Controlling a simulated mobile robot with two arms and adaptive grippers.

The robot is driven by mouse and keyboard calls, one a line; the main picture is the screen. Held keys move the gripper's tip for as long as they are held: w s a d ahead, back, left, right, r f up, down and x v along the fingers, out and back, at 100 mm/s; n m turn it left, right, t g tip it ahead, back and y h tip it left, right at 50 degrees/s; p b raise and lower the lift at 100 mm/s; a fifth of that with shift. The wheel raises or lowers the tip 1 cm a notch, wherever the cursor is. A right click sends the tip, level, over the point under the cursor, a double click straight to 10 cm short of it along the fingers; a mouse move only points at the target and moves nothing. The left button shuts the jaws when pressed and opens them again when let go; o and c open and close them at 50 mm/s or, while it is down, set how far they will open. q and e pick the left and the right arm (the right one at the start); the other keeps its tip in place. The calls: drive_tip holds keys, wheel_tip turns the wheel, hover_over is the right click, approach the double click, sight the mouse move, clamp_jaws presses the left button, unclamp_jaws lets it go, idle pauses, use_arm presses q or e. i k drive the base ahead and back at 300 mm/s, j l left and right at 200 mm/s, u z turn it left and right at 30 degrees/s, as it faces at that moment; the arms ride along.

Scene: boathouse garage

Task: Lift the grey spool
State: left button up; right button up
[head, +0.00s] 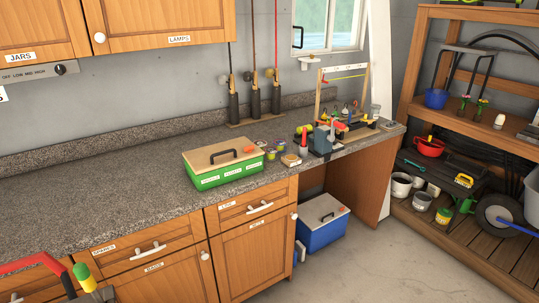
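I cannot make out a grey spool for certain in the head view. A small blue-grey object (320,142) stands among the small items at the right end of the counter, but it is too small to tell what it is. Neither of my grippers is in view.
The granite counter (90,205) is bare on its left. A green box (226,176) with a wooden lid sits mid-counter. Fishing rods (254,98) stand at the wall. A blue cooler (322,222) is below. Crowded wooden shelves (412,70) stand right. A red bar (30,263) shows bottom left.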

sight(271, 152)
drive_tip(key=i+l+u, duration=0.35)
drive_tip(key=i+l, duration=0.25)
drive_tip(key=i, duration=0.15)
